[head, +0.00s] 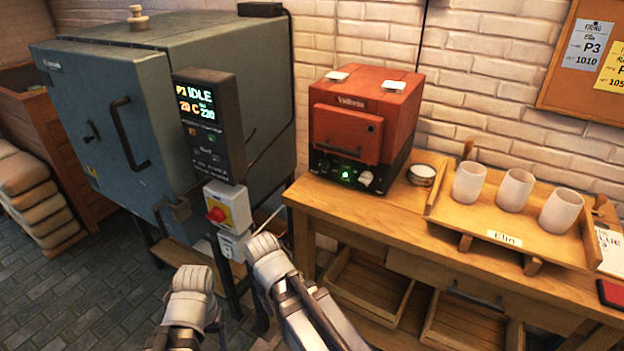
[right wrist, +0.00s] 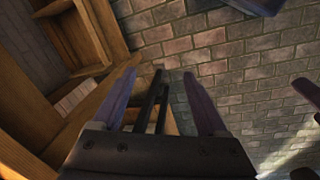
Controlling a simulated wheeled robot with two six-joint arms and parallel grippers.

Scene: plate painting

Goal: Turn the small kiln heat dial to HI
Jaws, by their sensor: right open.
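The small kiln (head: 352,122) is a red box with a dark lower panel, standing on the wooden bench in the head view. On that panel a pale knob (head: 366,178), which looks like the heat dial, sits right of a green light (head: 346,175). Its marks are too small to read. My right gripper (head: 262,246) is in front of the bench's left end, lower and left of the small kiln, apart from it. In the right wrist view its two fingers (right wrist: 162,72) are spread with nothing between them. My left gripper (head: 193,280) is farther left and lower; its jaws are unclear.
A large grey kiln (head: 90,110) with a display and a red-knob switch (head: 216,214) stands left. A tray (head: 470,215) with three pale cups and a small round tin (head: 422,175) are right of the small kiln. The bench edge (head: 420,255) lies near my right arm.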

